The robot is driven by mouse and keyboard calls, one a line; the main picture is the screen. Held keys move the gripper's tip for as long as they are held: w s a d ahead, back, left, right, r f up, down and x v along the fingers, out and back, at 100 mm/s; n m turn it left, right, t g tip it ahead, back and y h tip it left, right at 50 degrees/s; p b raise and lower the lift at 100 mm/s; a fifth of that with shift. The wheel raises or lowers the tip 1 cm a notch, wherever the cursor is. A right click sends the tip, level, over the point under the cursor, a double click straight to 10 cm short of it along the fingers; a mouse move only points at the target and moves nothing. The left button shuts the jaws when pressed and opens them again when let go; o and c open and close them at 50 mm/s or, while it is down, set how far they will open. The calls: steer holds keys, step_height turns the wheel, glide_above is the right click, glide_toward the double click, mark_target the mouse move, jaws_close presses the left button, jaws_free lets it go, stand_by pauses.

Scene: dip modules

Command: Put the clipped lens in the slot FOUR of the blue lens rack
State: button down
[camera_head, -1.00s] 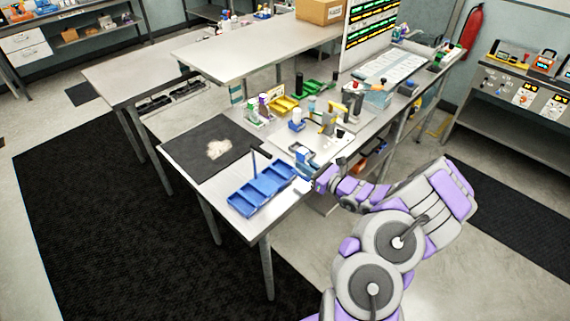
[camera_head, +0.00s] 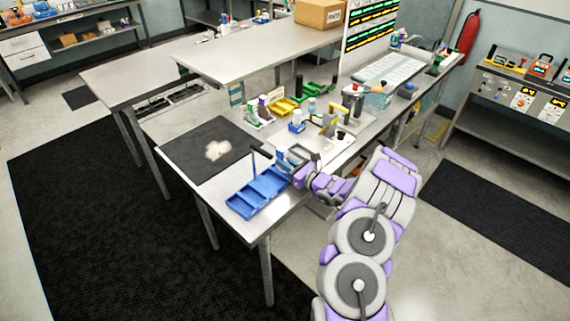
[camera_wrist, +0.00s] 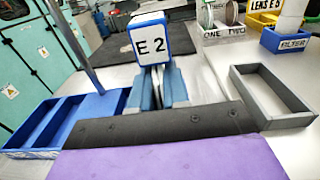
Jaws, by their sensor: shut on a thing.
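My gripper (camera_wrist: 160,88) is shut on a blue piece (camera_wrist: 163,22) whose white face reads "E 2". I cannot see a lens in it, so I cannot tell if it is the clipped lens. A blue tray with compartments (camera_head: 232,206) lies at the table's near left corner. It also shows at the left of the wrist view (camera_wrist: 30,153), left of my gripper. No "FOUR" label is readable.
A thin dark post (camera_wrist: 72,40) rises by the blue tray. An empty grey rectangular frame (camera_wrist: 243,91) lies right of my gripper. A blue bin marked "FILTER" (camera_wrist: 291,43) and a yellow "LENS E 5" sign (camera_wrist: 264,20) stand beyond. A black mat (camera_head: 190,150) covers the left table end.

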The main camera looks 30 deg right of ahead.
steer(key=shift+d+f, duration=0.1)
steer(key=shift+d, duration=0.5)
steer(key=c, duration=1.3)
jaws_free()
steer(key=shift+d, duration=0.3)
steer(key=shift+o, duration=0.7)
steer(key=shift+a, duration=0.15)
steer(key=shift+o, duration=0.2)
steer(key=shift+a, duration=0.6)
steer(key=v, duration=0.3)
steer(key=p+v, duration=0.1)
steer(key=v, duration=0.6)
steer(key=shift+s+d+p, duration=0.15)
steer(key=shift+d+p, duration=0.25)
steer(key=shift+d, duration=0.05)
steer(key=shift+v, duration=0.8)
steer(key=shift+d, duration=0.1)
